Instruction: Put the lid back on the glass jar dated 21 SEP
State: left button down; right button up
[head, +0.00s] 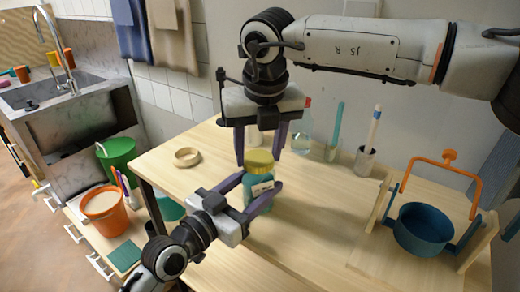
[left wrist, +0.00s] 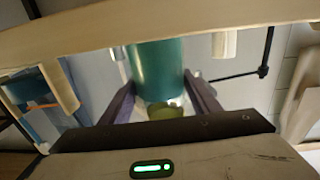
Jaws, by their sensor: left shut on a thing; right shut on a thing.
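The glass jar (head: 258,203) with teal contents stands on the wooden table, with a pale label on its side whose writing is too small to read. My left gripper (head: 261,180) comes in from the lower left and is shut around the jar. The jar also shows between its fingers in the left wrist view (left wrist: 157,68). The gold-yellow lid (head: 259,161) is at the jar's top, and my right gripper (head: 259,157) is shut on it from above. I cannot tell whether the lid is seated or just above the rim. The lid looks greenish in the left wrist view (left wrist: 166,113).
A wooden ring (head: 187,157) lies left on the table (head: 310,215). A clear bottle (head: 302,135), a teal tube (head: 336,130) and a cup with a brush (head: 365,160) stand behind. A blue pot (head: 424,230) on a wooden stand is at right. The table between is clear.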

jog(key=m, duration=0.2)
jog(key=m+h, duration=0.1)
jog(key=m, duration=0.2)
jog(key=m+h, duration=0.1)
jog(key=m, duration=0.1)
jog(key=shift+a, duration=0.3)
jog(key=m+g+h, duration=0.1)
jog(key=m, duration=0.4)
jog(key=shift+w, duration=0.15)
jog(key=shift+m+g+h, duration=0.3)
jog(key=shift+m, duration=0.9)
jog(key=o, duration=1)
jog(key=shift+r, duration=2.25)
